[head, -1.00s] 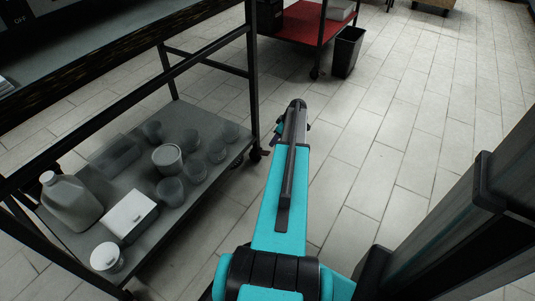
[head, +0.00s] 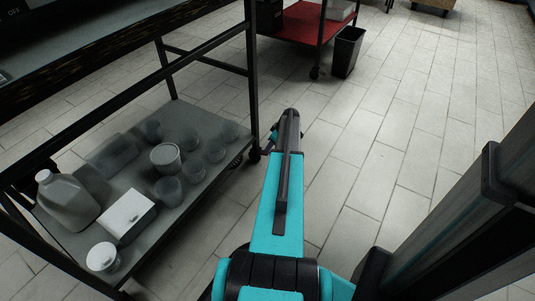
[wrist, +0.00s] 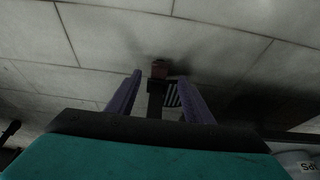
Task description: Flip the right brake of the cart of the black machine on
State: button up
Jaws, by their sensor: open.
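The cart (head: 249,75) of the black machine stands at the left in the head view, with a black frame and a grey lower shelf. A dark caster (head: 254,154) shows at the foot of its near right leg. In the wrist view a dark caster part with a reddish-brown end (wrist: 158,72) lies between the fingers, with a striped, ribbed piece (wrist: 172,95) beside it, which may be the brake. My gripper (wrist: 160,80) is open, its two purple fingers on either side of these parts. I cannot tell whether they touch. In the head view my arm mostly hides the gripper.
The lower shelf holds a jug (head: 66,203), a white box (head: 127,214), a white-lidded tub (head: 102,257) and several clear containers. A red cart (head: 295,29) and a black bin (head: 347,52) stand behind. The tiled floor (head: 420,110) at the right is clear.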

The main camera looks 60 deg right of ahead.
jog(key=b+x, duration=0.1)
jog(key=x, duration=0.5)
jog(key=shift+w+f+b, duration=0.15)
jog(key=shift+f+b, duration=0.1)
jog(key=shift+b, duration=0.05)
jog(key=shift+c, duration=0.2)
jog(key=c, duration=1)
jog(key=shift+a, duration=0.1)
